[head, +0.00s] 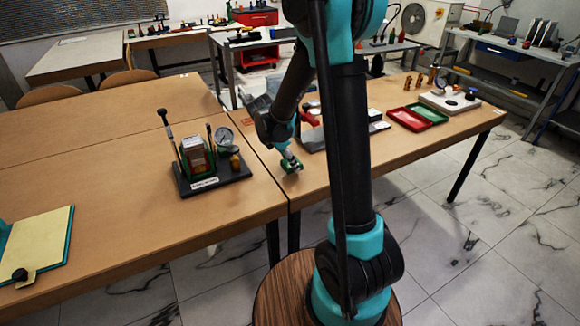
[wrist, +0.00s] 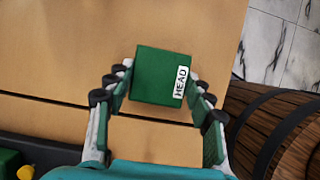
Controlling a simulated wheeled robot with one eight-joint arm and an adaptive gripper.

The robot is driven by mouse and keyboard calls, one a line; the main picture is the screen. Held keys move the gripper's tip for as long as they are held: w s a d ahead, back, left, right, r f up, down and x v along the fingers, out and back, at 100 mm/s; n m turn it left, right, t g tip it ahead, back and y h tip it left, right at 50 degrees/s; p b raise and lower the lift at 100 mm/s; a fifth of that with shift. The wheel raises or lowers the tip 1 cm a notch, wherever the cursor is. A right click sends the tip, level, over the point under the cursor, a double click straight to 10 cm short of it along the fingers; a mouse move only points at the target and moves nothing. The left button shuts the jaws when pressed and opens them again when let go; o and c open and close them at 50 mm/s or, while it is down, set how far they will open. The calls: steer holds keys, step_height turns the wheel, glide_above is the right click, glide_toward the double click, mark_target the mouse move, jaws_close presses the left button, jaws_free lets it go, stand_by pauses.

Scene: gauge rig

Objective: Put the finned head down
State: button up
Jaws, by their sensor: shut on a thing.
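The finned head (wrist: 158,72) is a green block with a white label reading HEAD, seen from above in the wrist view. Its fins cannot be made out. My gripper (wrist: 161,84) is shut on it, one finger on each side. In the head view my gripper (head: 290,157) points down at the near left part of the right table (head: 345,160), close to the seam with the left table. The green head (head: 292,166) shows small at its tips. I cannot tell whether its underside touches the table.
A black-based rig (head: 213,178) with a dial gauge and a green-framed block stands on the left table (head: 100,200). A red tray (head: 409,119) and a green tray (head: 428,113) lie farther right. The table's front edge is close to my gripper.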

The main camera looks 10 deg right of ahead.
steer(key=shift+f, duration=1.2)
steer(key=shift+f, duration=0.15)
steer(key=o, duration=1.3)
steer(key=v, duration=1.1)
steer(key=s+d+f+m+t+y, duration=0.1)
steer(key=s+d+f+m, duration=0.1)
steer(key=s+m, duration=0.4)
steer(key=s+d+f+m+t+y, duration=0.1)
steer(key=s+d+f+m, duration=0.1)
steer(key=s+m, duration=0.5)
steer(key=s+d+f+m+y, duration=0.1)
steer(key=s+d+m+y, duration=0.1)
steer(key=s+d+m, duration=0.2)
steer(key=shift+s+d+f+m+t, duration=0.25)
steer(key=shift+s+f+m+t, duration=0.15)
steer(key=shift+s+m, duration=1.6)
